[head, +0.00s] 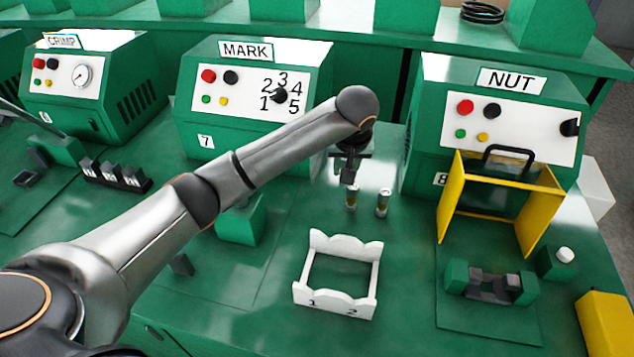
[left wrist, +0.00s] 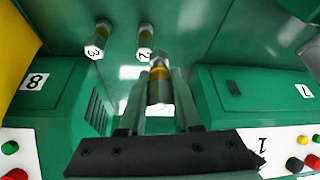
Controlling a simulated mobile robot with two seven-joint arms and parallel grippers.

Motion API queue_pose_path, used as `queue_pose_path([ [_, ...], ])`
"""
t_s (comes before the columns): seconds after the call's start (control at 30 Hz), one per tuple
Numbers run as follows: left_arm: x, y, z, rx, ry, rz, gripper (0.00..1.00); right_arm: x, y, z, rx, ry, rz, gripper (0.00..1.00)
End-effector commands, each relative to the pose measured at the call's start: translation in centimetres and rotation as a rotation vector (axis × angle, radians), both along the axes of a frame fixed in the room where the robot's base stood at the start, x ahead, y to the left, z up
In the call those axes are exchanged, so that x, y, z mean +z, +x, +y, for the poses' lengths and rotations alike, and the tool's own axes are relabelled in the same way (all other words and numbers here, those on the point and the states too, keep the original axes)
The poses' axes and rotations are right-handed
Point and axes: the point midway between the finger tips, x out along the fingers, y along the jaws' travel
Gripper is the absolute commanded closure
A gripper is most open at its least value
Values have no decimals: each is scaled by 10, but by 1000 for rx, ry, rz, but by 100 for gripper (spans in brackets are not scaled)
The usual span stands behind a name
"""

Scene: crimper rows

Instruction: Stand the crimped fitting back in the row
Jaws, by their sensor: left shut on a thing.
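My left gripper (head: 349,178) points down over the green bench between the MARK and NUT machines. In the left wrist view its two fingers (left wrist: 159,105) are shut around a short metal fitting (left wrist: 159,75) with a yellow-orange band. In the head view this held fitting is mostly hidden by the fingers. I cannot tell whether its lower end touches the bench. Fitting 2 (left wrist: 145,38) and fitting 3 (left wrist: 101,40) stand side by side just beyond it in the wrist view. In the head view fitting 3 (head: 383,203) stands on the bench right of the gripper. My right gripper is not in view.
A white cradle (head: 300,292) marked 1 and 2 stands in front. The MARK machine (head: 235,135) is behind left and the NUT machine (head: 425,120), with a yellow guard (head: 450,200), is at right. A dark-jawed green fixture (head: 457,275) sits at front right.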

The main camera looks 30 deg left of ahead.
Motion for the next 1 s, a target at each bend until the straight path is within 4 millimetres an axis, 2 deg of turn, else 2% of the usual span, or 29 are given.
queue_pose_path([
  [0.03, -6, 0, 16, 6, 3, 1, 100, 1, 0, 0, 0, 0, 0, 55],
  [0.2, -39, 0, 39, 1, 1, 3, 100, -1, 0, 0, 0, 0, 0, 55],
  [0.53, -66, 0, 62, 1, 1, 2, 100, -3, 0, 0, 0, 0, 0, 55],
  [0.73, -92, 1, 60, -2, 1, 0, 100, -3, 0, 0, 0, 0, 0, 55],
  [1.0, -94, 1, 60, -2, -1, -2, 100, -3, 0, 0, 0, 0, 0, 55],
])
